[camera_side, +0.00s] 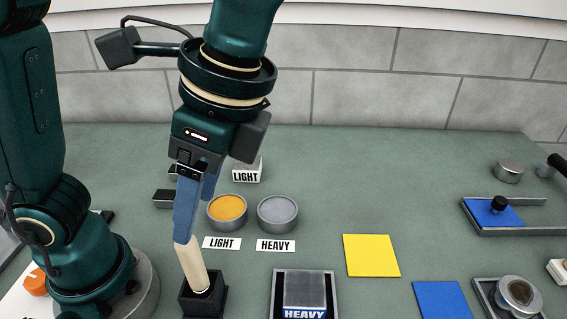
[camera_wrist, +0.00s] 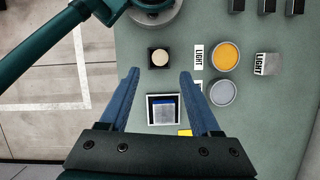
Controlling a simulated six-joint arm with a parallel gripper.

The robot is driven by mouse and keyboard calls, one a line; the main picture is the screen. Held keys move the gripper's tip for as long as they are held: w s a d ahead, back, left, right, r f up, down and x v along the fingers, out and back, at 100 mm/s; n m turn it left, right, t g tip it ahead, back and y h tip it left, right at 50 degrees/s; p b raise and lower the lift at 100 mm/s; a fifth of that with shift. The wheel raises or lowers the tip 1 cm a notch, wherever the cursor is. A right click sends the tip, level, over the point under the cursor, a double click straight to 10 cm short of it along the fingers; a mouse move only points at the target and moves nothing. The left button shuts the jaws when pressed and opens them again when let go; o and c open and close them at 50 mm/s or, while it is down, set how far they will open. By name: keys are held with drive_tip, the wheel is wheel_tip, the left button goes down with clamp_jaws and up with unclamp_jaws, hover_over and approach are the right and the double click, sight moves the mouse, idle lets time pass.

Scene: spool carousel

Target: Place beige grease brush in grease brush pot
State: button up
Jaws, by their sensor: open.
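The beige grease brush (camera_side: 193,264) stands in the black square grease brush pot (camera_side: 205,303) at the bottom of the side view, leaning slightly in the picture. In the wrist view its round beige end (camera_wrist: 159,58) shows inside the dark square of the pot (camera_wrist: 151,66). My gripper (camera_side: 186,238) is at the top of the brush in the side view, its blue fingers overlapping the brush's upper end. In the wrist view my gripper (camera_wrist: 158,75) is open, with a finger to either side and clear gaps to the brush. The brush's lower end is hidden inside the pot.
An amber dish (camera_side: 227,208) and a grey dish (camera_side: 278,212) stand behind the LIGHT and HEAVY labels. A HEAVY block (camera_side: 304,290) sits in a tray right of the pot. A LIGHT block (camera_side: 247,172) stands behind. Yellow (camera_side: 371,255) and blue (camera_side: 442,301) squares lie right.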

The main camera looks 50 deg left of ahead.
drive_tip(key=w+a+f+n+t+h, duration=0.2)
drive_tip(key=a+f+n+t+h, duration=0.1)
drive_tip(key=a+n+t, duration=0.5)
drive_tip(key=shift+w+a+f+n, duration=0.25)
drive_tip(key=shift+f+n, duration=0.2)
drive_tip(key=shift+n, duration=0.75)
